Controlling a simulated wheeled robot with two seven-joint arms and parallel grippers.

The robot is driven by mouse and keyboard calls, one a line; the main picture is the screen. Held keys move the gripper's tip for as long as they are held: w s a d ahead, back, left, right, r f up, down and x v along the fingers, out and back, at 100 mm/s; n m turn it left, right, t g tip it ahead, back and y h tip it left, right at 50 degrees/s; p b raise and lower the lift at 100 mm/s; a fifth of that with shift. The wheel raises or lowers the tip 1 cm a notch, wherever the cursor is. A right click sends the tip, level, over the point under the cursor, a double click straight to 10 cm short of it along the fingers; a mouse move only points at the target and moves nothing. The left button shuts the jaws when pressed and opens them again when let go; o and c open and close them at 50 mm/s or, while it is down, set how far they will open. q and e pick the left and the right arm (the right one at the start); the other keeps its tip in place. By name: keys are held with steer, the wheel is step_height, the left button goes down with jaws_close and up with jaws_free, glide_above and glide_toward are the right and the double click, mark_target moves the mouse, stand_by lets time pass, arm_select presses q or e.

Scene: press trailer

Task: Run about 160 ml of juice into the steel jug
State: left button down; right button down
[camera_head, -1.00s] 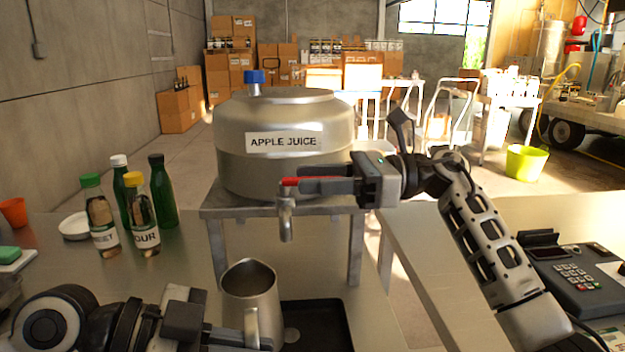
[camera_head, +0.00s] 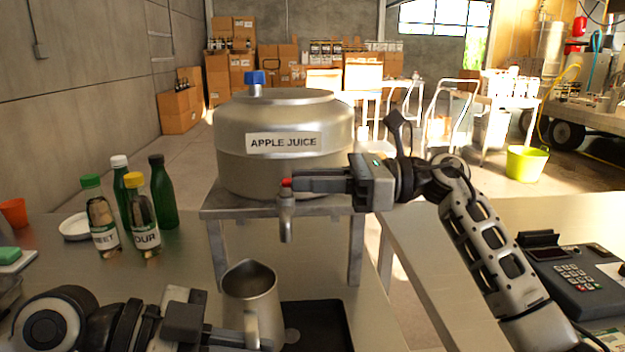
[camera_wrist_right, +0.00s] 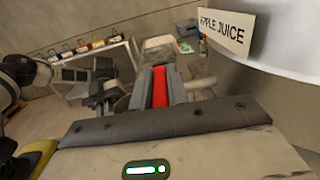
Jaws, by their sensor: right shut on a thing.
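The steel jug (camera_head: 249,282) stands upright below and a little left of the tap (camera_head: 286,222) of the steel apple juice tank (camera_head: 230,135). No juice stream shows at the spout, and the level inside the jug cannot be seen. My right gripper (camera_head: 305,181) is shut on the tap's red lever; only its red end (camera_head: 286,182) shows in the head view. In the right wrist view the lever (camera_wrist_right: 160,88) is a red strip between the fingers. My left gripper (camera_head: 235,338) is at the jug's handle, low in the head view; its grip is not clear.
The tank rests on a metal stand (camera_head: 357,250). A black tray (camera_head: 322,325) lies right of the jug. Several bottles (camera_head: 145,228) and a white dish (camera_head: 75,228) stand at left. A card terminal (camera_head: 570,280) is at right.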

mark_target(289, 183)
steer(key=s+m+t+h, duration=0.1)
steer(key=m+t, duration=0.1)
steer(key=t, duration=0.1)
steer(key=a+m+t+h, duration=0.1)
steer(key=m+t+h, duration=0.1)
steer(key=m+t, duration=0.1)
steer(key=s+m+t+h, duration=0.1)
steer(key=m+t, duration=0.1)
steer(key=t, duration=0.2)
steer(key=shift+s+a+f+t, duration=0.15)
steer(key=shift+s+a+t, duration=0.05)
steer(key=shift+s+t, duration=0.15)
steer(key=shift+s+a+m+t+h, duration=0.1)
steer(key=shift+m+t+h, duration=0.45)
steer(key=shift+m+h, duration=0.1)
steer(key=shift+s+a+m+t+h, duration=0.1)
steer(key=shift+m+t+h, duration=0.45)
steer(key=shift+h, duration=0.4)
steer(key=c, duration=1.4)
jaws_free()
steer(key=shift+o, duration=0.2)
steer(key=shift+d, duration=0.1)
steer(key=v, duration=0.7)
steer(key=shift+s, duration=0.15)
steer(key=shift+d, duration=0.1)
